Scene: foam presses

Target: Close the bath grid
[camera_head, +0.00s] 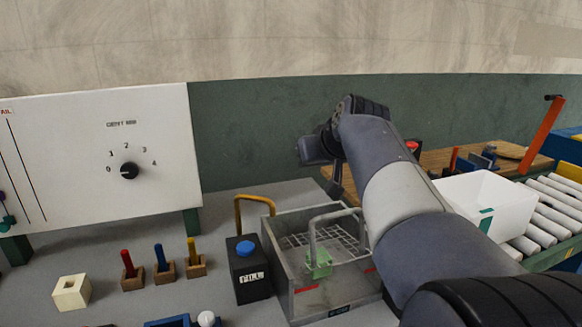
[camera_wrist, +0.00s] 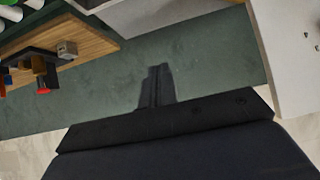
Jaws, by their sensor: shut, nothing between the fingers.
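The bath is an open grey metal box (camera_head: 335,297) on the grey bench in the head view. A pale wire grid (camera_head: 345,242) shows at its back part; I cannot tell whether it lies flat or tilted. A grey arched handle (camera_head: 312,238) rises over the bath, with a green block (camera_head: 319,264) at its lower end. My gripper (camera_head: 337,187) is above the back of the bath, fingers down, apart from the grid. It is shut and empty; its fingers also show in the wrist view (camera_wrist: 157,84). My arm hides the bath's right side.
A black FILL box with a blue button (camera_head: 246,250) and a yellow pipe (camera_head: 240,213) stand left of the bath. Red, blue and yellow pegs (camera_head: 161,258) stand farther left. A white bin (camera_head: 485,195) and roller conveyor (camera_head: 545,215) are at right.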

